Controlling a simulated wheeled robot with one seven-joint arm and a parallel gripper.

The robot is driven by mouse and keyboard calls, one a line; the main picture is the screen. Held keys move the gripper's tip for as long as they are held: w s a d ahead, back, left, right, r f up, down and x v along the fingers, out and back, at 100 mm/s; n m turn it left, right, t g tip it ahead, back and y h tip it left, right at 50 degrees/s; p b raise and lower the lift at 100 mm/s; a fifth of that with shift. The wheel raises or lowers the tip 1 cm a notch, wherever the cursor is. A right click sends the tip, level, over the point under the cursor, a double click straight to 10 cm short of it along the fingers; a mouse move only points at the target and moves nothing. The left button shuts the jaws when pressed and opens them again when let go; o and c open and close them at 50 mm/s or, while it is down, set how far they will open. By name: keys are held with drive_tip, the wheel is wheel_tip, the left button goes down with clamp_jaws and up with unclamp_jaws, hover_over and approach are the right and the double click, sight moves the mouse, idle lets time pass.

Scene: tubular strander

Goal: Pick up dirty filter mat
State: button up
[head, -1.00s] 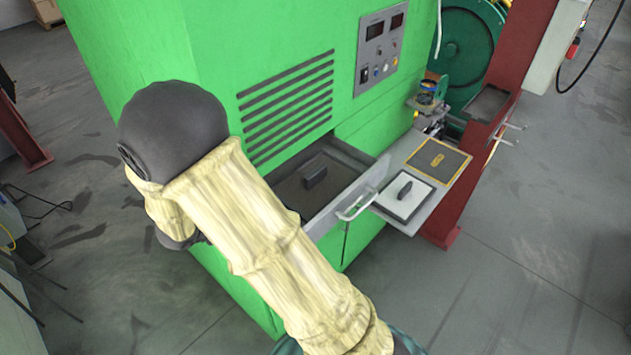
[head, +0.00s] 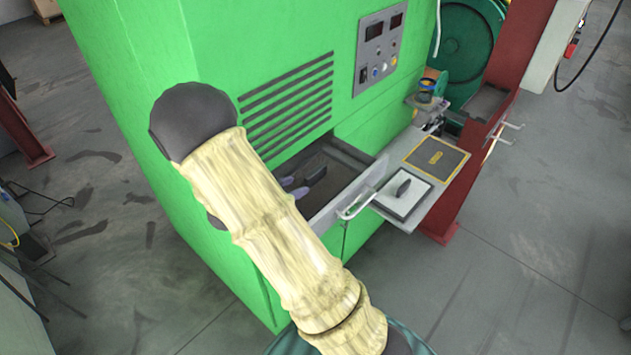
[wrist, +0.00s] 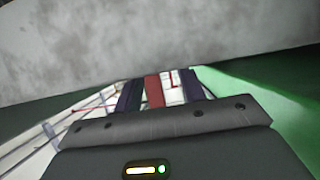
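The dirty filter mat (head: 325,190) lies dark and flat in the open drawer of the green machine, partly hidden by my arm. Its black upright handle (head: 316,172) shows in the head view. My gripper's purple-grey fingertips (head: 293,187) are in the drawer, just left of the handle. In the wrist view my gripper (wrist: 163,88) has its two dark fingers apart with a gap between them. I see no handle between the fingers there. Whether the fingertips touch the mat cannot be told.
The drawer's front has a pale bar handle (head: 357,203). To its right, a shelf holds a white mat with a black handle (head: 403,196) and a dark yellow-edged plate (head: 437,158). A red post (head: 492,95) stands behind.

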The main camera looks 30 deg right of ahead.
sight(306, 181)
drive_tip(key=p+x, duration=0.2)
drive_tip(key=x, duration=0.2)
drive_tip(key=shift+w+d+r, duration=0.1)
drive_tip(key=shift+w+d, duration=0.05)
drive_tip(key=shift+d, duration=0.05)
drive_tip(key=shift+w+d+f, duration=0.1)
drive_tip(key=shift+d+f, duration=0.1)
clamp_jaws()
